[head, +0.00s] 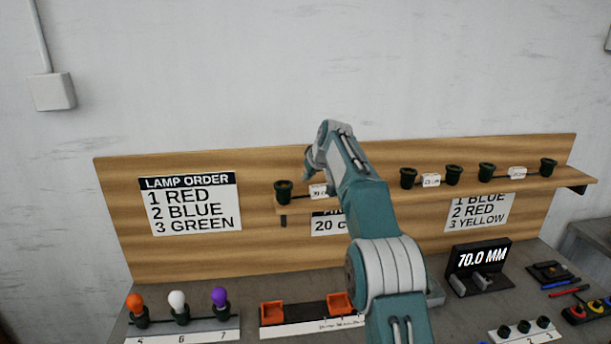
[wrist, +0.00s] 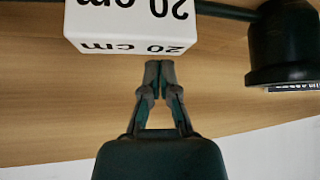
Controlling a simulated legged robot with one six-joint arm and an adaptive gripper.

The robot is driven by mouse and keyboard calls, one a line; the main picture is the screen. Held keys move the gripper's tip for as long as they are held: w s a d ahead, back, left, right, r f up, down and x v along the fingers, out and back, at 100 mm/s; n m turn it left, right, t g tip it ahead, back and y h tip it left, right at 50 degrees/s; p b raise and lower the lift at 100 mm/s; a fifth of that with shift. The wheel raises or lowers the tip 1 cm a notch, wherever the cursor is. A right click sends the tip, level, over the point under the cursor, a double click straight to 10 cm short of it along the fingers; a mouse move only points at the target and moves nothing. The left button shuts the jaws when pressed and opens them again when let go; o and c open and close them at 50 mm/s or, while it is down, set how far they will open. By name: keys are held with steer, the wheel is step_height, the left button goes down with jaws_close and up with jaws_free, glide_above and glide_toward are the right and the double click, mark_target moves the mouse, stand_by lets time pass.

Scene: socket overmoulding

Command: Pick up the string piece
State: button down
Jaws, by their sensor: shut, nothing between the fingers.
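A string piece with a dark socket (head: 283,192) and a white tag (head: 319,191) sits on the wooden shelf, partly hidden by my arm. In the wrist view its tag (wrist: 118,44) reads 20 cm, upside down, with a dark cord (wrist: 225,11) running to a dark socket (wrist: 284,45). My gripper (head: 310,172) is above the tag in the head view. In the wrist view my gripper (wrist: 160,65) is shut and empty, its tips close to the tag's edge; whether they touch it I cannot tell.
Two more tagged string pieces (head: 431,180) (head: 517,173) lie along the shelf (head: 560,183) to the right. Below are a lamp rack (head: 205,331), orange trays (head: 272,312) and a gauge reading 70.0 MM (head: 481,259).

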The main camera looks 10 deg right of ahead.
mark_target(320, 188)
steer(key=shift+s, duration=1.25)
steer(key=shift+s+d, duration=0.2)
steer(key=shift+d, duration=0.1)
